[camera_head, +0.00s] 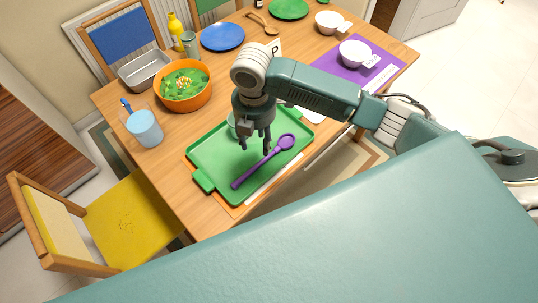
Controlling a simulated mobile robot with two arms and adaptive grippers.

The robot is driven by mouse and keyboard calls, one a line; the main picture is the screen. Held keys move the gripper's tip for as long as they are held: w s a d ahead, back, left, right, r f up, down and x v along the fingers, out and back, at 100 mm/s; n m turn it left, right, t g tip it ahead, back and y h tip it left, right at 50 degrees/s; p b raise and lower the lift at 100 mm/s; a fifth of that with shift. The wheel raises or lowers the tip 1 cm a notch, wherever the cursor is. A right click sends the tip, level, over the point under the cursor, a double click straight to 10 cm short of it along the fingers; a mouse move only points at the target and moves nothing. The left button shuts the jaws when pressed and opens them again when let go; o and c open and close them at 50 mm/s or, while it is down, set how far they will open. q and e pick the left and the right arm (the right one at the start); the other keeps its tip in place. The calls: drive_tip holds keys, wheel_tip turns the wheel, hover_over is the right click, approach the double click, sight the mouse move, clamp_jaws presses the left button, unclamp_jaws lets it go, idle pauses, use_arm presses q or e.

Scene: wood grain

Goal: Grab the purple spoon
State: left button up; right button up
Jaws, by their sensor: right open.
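The purple spoon (263,162) lies diagonally on the green tray (215,160), its bowl at the upper right and its handle end toward the lower left. My right gripper (255,148) points down over the tray, its open fingers just above or beside the spoon's middle. I cannot tell whether a fingertip touches the spoon. A pale green cup or bowl behind the gripper is mostly hidden. My left gripper is not in view.
An orange bowl of salad (200,98), a blue cup (145,128) and a metal pan (145,71) stand left of the tray. A white bowl (352,53) sits on a purple mat (385,62) to the right. A yellow chair (130,215) stands at the table's left.

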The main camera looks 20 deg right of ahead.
hover_over(259, 161)
wheel_tip(259, 161, down, 5)
drive_tip(key=shift+w+f+p, duration=0.1)
drive_tip(key=shift+w+p, duration=0.05)
drive_tip(key=shift+p, duration=0.2)
drive_tip(key=f, duration=0.1)
drive_tip(key=f+p, duration=0.1)
drive_tip(key=f, duration=0.2)
drive_tip(key=shift+s+f, duration=0.1)
drive_tip(key=shift+s, duration=0.2)
drive_tip(key=shift+a+f+p, duration=0.1)
drive_tip(key=shift+f+p, duration=0.2)
drive_tip(key=shift+f, duration=0.25)
drive_tip(key=c, duration=1.1)
